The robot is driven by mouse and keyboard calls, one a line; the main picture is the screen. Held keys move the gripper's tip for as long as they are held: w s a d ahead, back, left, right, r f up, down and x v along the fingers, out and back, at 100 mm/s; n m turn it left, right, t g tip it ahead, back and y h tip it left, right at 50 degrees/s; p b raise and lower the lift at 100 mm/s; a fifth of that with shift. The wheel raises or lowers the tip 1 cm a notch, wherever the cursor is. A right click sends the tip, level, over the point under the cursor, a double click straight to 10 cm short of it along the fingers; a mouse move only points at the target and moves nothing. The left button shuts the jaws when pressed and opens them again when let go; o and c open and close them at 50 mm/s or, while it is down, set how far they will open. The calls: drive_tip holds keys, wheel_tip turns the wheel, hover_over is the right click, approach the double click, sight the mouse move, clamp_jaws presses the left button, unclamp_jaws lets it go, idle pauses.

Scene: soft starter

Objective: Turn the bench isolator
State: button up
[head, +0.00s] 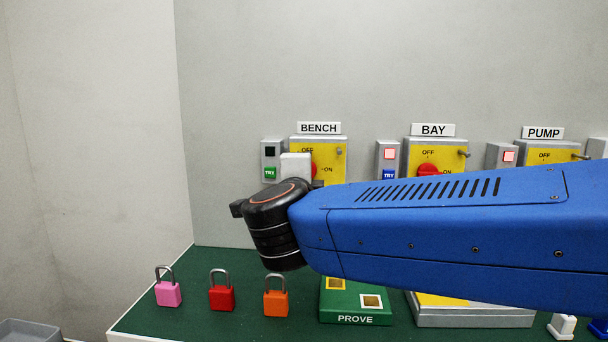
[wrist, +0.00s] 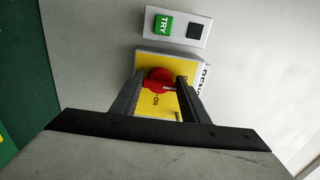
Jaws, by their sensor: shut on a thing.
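The bench isolator (head: 329,150) is a yellow-faced box on the back wall under a BENCH label. Its face reads OFF at the top and ON at the right in the head view. Its red rotary handle (wrist: 157,78) shows in the wrist view between the two fingers of my gripper (wrist: 157,90). My gripper is shut on this handle. In the head view my wrist and gripper hide most of the handle, with only a red edge (head: 313,170) showing. I cannot tell exactly which mark the handle points to.
Left of the isolator, a panel has a dark indicator (head: 269,152) and green TRY button (head: 270,172). BAY (head: 433,130) and PUMP (head: 543,133) isolators have lit red indicators. Pink (head: 168,293), red (head: 222,297) and orange (head: 276,301) padlocks stand on the green bench beside the PROVE block (head: 355,319).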

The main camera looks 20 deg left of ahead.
drive_tip(key=o, duration=0.8)
drive_tip(key=shift+s, duration=0.1)
drive_tip(key=v, duration=1.7)
drive_tip(key=shift+s+d, duration=0.1)
